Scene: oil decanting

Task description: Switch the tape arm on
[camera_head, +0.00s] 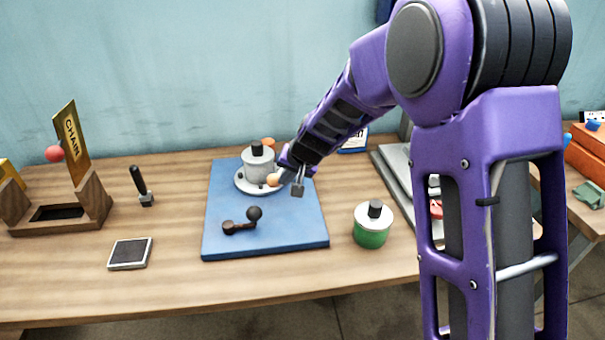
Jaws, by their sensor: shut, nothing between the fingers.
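I cannot tell for certain which thing is the tape arm. A small dark lever with a round black knob (240,222) lies on the blue mat (270,243), near its front left. A black-handled piece with a grey foot (142,186) stands tilted on the table, left of the mat. My gripper (298,190) is shut and empty over the right part of the mat, beside the white dish (243,187). It is to the right of the knobbed lever and apart from it. My wrist hides part of the back of the mat.
A grey pot with a black knob (258,165) stands in the dish, with an orange ball (273,180) beside it. A green jar (371,228) stands right of the mat. A wooden stand with a yellow CHAIN board (70,143) and a dark flat tile (130,253) are left. The front table is clear.

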